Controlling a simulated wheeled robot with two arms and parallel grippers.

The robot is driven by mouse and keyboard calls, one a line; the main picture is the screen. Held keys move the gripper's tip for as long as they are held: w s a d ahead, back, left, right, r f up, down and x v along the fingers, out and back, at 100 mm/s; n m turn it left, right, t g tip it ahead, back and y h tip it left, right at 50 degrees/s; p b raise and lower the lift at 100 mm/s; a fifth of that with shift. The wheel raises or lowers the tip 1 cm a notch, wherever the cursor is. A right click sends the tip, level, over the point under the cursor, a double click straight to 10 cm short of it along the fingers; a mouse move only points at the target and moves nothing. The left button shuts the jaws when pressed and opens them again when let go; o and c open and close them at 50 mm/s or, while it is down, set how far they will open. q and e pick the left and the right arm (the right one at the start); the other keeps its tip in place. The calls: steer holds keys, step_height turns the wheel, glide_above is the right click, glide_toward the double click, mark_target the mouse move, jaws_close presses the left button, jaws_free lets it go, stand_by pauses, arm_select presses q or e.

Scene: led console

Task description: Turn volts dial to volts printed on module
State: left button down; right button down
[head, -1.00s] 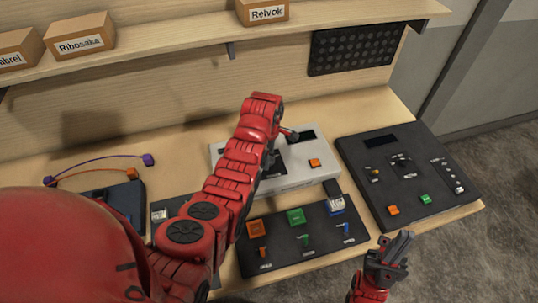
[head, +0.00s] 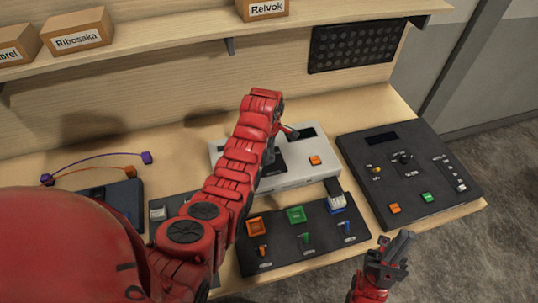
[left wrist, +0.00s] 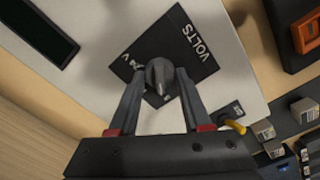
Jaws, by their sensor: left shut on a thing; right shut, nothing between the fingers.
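The volts dial (left wrist: 161,76) is a dark grey knob on a black plate marked VOLTS (left wrist: 172,42), with "24 V" printed beside it, in the left wrist view. The plate sits on the white console (head: 298,178), which also has a dark display and an orange button. My left gripper (left wrist: 160,84) has its fingers on both sides of the knob and is shut on it. In the head view my red arm hides the dial. A white module with a dark top (head: 336,201) stands in the black panel; its print is too small to read. My right gripper (head: 396,252) is shut and empty in front of the bench.
The black panel (head: 280,254) holds orange, green and blue sockets and small levers. A second dark console (head: 440,165) stands at the right. A dark box with purple and orange cables (head: 122,200) is at the left. Labelled boxes (head: 77,35) sit on the shelf above.

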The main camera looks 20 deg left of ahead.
arm_select(q)
steer(key=m+b, duration=0.2)
steer(key=b, duration=0.1)
steer(key=shift+f, duration=0.25)
steer(key=shift+r+m+b, duration=0.15)
steer(key=shift+m+b, duration=0.45)
steer(key=shift+m, duration=0.5)
steer(key=m, duration=0.2)
steer(key=shift+r+m, duration=0.1)
steer(key=shift+m, duration=2.2)
steer(key=shift+c, duration=1.8)
jaws_free()
steer(key=shift+r, duration=0.1)
